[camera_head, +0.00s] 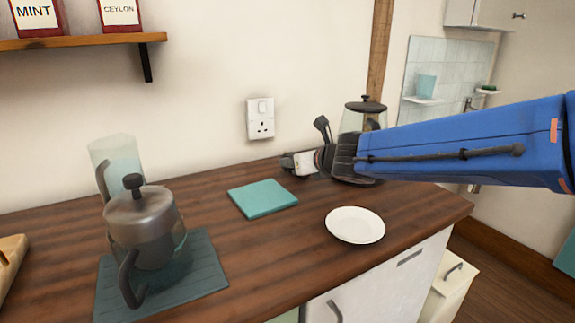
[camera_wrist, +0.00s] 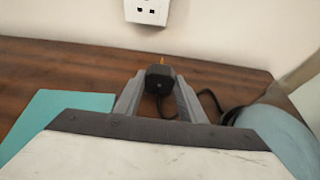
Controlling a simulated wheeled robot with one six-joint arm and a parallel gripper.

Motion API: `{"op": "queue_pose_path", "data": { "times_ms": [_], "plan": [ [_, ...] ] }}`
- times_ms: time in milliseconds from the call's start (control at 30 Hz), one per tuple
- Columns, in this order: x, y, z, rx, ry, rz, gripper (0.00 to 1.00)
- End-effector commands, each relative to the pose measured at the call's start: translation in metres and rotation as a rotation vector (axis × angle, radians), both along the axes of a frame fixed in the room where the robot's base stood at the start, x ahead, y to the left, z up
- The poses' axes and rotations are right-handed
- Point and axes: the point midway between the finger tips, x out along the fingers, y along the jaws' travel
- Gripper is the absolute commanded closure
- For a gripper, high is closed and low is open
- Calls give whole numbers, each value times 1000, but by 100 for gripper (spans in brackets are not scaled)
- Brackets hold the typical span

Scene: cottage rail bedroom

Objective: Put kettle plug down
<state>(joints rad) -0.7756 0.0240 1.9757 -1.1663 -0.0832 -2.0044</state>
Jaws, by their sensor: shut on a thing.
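The black kettle plug (camera_wrist: 160,80) is between the two grey fingers of my gripper (camera_wrist: 159,96) in the wrist view, with brass-coloured pins pointing toward the wall. My gripper (camera_head: 286,162) is shut on it, low over the back of the wooden counter; I cannot tell whether the plug touches the wood. A black cord (camera_wrist: 209,98) curves right from the plug. The kettle (camera_head: 351,119), glass with a dark lid, stands at the counter's back right, partly hidden behind my arm.
A white wall socket (camera_head: 260,119) with a switch is above the counter. A teal square mat (camera_head: 262,198) and a white plate (camera_head: 355,225) lie in front of my gripper. A lidded glass pot (camera_head: 148,235) on a dark mat (camera_head: 205,277) and a clear jug (camera_head: 112,152) stand left.

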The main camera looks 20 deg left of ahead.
Motion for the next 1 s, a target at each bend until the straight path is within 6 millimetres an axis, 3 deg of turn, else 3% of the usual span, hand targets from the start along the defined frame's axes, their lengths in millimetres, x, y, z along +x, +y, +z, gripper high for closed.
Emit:
{"op": "queue_pose_path", "data": {
  "times_ms": [833,867,900,1000],
  "plan": [
    [2,-1,-12,1,1,3,86],
    [2,-1,-12,0,0,2,58],
    [2,-1,-12,0,0,2,49],
    [2,-1,-12,0,0,2,44]
  ]
}}
